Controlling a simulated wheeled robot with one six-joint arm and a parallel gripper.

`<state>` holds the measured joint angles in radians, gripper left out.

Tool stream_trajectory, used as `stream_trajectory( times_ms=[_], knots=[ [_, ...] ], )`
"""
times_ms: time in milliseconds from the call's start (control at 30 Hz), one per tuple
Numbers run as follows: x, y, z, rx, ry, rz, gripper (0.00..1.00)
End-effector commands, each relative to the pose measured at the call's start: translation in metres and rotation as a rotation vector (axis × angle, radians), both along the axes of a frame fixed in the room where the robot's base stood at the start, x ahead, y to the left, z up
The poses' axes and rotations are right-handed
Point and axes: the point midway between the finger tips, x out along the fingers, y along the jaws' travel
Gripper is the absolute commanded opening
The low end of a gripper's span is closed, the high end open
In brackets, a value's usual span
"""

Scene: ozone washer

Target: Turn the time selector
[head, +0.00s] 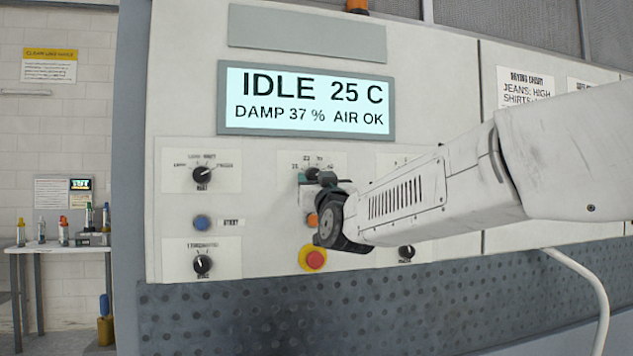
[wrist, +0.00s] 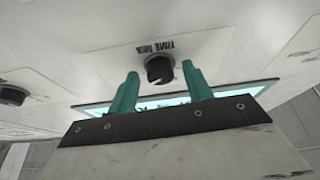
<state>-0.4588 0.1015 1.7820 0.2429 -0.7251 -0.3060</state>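The time selector is a round black knob (wrist: 159,69) on a white plate with an upside-down label reading TIME MIN in the wrist view. In the head view the selector (head: 311,174) sits below the display, partly hidden by my gripper (head: 322,181). In the wrist view my gripper (wrist: 160,73) is open. Its two teal fingers stand apart on either side of the knob, with visible gaps on both sides. I cannot tell how far the fingertips reach along the knob's depth.
The display (head: 306,101) reads IDLE 25 C, DAMP 37 %, AIR OK. Around the selector are a left knob (head: 203,174), a lower left knob (head: 202,264), a blue button (head: 202,222), a red button (head: 313,259) and a lower right knob (head: 407,251). My arm hides the panel's right part.

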Motion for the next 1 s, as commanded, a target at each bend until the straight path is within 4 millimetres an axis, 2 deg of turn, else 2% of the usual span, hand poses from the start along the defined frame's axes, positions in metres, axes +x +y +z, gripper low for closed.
stream_trajectory(
  times_ms=[33,133,567,1000],
  knots=[
    [-0.0001,0.0,0.0001,0.0,0.0,0.0,0.35],
    [-0.0001,0.0,0.0001,0.0,0.0,0.0,0.07],
    [0.0001,-0.001,-0.0002,-0.062,-0.017,-0.001,0.07],
    [0.0011,-0.0053,0.0008,-0.397,-0.114,-0.001,0.07]
  ],
)
